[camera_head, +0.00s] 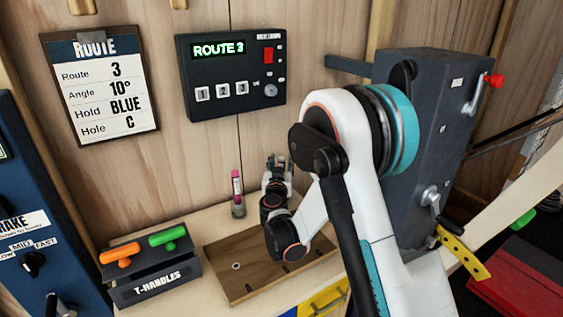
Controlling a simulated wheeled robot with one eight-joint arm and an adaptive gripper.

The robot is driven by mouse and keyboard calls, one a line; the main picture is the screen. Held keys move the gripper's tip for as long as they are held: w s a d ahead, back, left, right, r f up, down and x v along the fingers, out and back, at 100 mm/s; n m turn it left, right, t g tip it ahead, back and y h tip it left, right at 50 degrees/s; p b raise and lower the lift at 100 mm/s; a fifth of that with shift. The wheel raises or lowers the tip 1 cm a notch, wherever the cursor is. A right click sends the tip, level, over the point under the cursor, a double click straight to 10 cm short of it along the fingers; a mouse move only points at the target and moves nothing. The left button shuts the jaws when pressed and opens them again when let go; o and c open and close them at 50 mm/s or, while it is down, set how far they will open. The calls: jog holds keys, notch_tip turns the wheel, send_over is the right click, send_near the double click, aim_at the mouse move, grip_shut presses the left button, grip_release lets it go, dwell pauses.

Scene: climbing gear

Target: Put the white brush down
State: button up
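My gripper (277,162) is small in the head view, behind my arm's wrist links, above the back of the shelf near the wall. Its fingers point away from the camera, and I cannot tell whether they are open or shut. I cannot make out a white brush for sure. Any brush in or behind the fingers is too small or hidden. A clear cup (238,210) stands on the shelf just left of my gripper, with a pink-and-white upright item (237,184) in it.
A wooden board (240,282) with slots lies on the pale shelf (208,216). A T-handles rack (152,287) with an orange handle (120,254) and a green handle (168,236) stands left. A dark grey machine (428,130) stands right. A Route 3 panel (232,75) and route card (101,88) hang behind.

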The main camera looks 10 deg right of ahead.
jog(key=p+v, duration=0.2)
jog(key=v, duration=0.8)
jog(key=s+a+r+n+t+y, duration=0.1)
jog(key=a+r+n+y, duration=0.15)
jog(key=r, duration=0.45)
jog(key=s+a+r+n+t+y, duration=0.1)
jog(key=s+a+r+y, duration=0.15)
jog(key=r, duration=0.35)
jog(key=s+a+r+n+g+y, duration=0.2)
jog(key=s+r+n+g+y, duration=0.15)
jog(key=s+y, duration=0.2)
jog(key=s+d+f+m+g+h, duration=0.1)
jog(key=s+d+f+g, duration=0.2)
jog(key=s, duration=0.6)
jog(key=s+d+f+m+g+h, duration=0.1)
jog(key=s+d+f+g+h, duration=0.1)
jog(key=s, duration=0.7)
jog(key=s+d+f+m+g+h, duration=0.1)
jog(key=s+d+f+g+h, duration=0.1)
jog(key=s+d+f, duration=0.3)
jog(key=s+g, duration=0.1)
jog(key=s, duration=0.3)
jog(key=shift+d+g, duration=0.35)
jog(key=shift+o, duration=0.5)
jog(key=shift+s, duration=0.15)
